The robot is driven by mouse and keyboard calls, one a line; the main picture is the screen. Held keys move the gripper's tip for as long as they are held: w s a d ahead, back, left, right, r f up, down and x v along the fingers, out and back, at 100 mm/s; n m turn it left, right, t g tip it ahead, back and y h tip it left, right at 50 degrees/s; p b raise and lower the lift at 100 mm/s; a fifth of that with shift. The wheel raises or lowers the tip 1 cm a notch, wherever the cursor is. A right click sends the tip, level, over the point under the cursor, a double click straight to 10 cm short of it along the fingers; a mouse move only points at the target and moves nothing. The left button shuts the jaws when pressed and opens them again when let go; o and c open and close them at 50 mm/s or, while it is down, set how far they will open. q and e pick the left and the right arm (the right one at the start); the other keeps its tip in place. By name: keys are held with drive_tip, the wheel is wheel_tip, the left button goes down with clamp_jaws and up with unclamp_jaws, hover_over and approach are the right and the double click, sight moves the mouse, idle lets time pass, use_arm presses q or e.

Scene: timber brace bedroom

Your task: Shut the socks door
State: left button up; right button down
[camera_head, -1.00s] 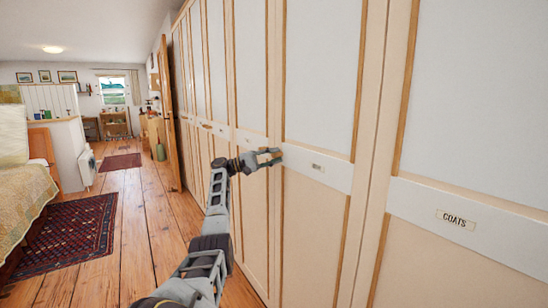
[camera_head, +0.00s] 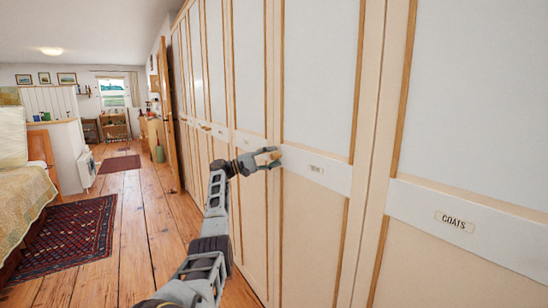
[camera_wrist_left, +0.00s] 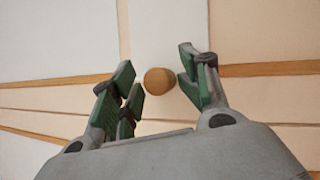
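A long row of pale wardrobe doors with wooden trim runs along the right in the head view. I cannot read "socks" on any label, so I cannot tell which is the socks door. My left gripper (camera_head: 268,158) is at the mid-height white band of these doors, close to a door with a small unreadable label (camera_head: 316,169). In the left wrist view a round wooden knob (camera_wrist_left: 159,81) lies between the green-padded fingers of the left gripper (camera_wrist_left: 160,85). The fingers are spread, with a gap to the knob on the right side. My right gripper is out of view.
A door labelled COATS (camera_head: 455,220) is at the near right. A wooden door (camera_head: 168,115) stands open at the far end. A bed (camera_head: 22,190) and a patterned rug (camera_head: 68,235) are at the left. The wooden floor between is clear.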

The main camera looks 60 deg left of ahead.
use_arm(q)
drive_tip(key=shift+s+a+f, duration=0.2)
drive_tip(key=shift+s+a, duration=0.1)
drive_tip(key=shift+s, duration=0.05)
drive_tip(key=r+v, duration=0.1)
drive_tip(key=v, duration=1)
drive_tip(key=shift+d, duration=0.15)
drive_tip(key=shift+s, duration=0.2)
